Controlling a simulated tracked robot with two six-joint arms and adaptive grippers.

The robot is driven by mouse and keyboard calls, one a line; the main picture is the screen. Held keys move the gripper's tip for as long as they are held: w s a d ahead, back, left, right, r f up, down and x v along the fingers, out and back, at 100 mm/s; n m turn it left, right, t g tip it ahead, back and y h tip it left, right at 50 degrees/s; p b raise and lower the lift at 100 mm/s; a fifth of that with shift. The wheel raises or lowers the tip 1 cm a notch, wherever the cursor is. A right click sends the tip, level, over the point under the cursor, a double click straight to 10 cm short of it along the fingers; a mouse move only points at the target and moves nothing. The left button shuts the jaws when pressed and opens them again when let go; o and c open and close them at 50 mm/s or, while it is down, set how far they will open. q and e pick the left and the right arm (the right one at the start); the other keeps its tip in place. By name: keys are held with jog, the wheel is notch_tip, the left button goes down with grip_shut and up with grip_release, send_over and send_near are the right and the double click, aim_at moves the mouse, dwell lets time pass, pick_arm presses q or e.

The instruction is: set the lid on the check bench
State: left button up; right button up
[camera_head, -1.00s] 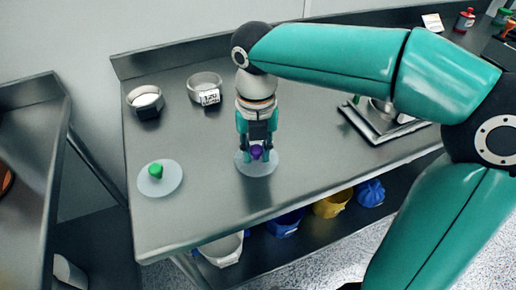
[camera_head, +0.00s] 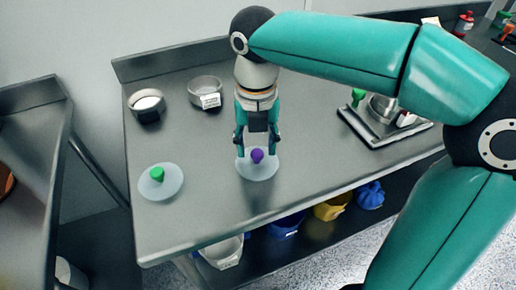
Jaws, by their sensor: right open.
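A round translucent lid (camera_head: 258,172) with a purple knob lies flat on the steel bench (camera_head: 215,220). My right gripper (camera_head: 256,151) is open just above it, its two fingers on either side of and a little above the purple knob. A second translucent lid (camera_head: 160,184) with a green knob lies flat on the bench to the left. My left gripper is not in view.
Two round sieves, one with white powder (camera_head: 147,106) and one tagged (camera_head: 206,92), stand at the back left. Coloured tubs (camera_head: 333,206) are on the shelf below. The front left of the bench is clear.

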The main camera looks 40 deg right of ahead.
aim_at(256, 153)
notch_tip(256, 153, up, 9)
jog(key=p, duration=0.2)
dwell(0.6)
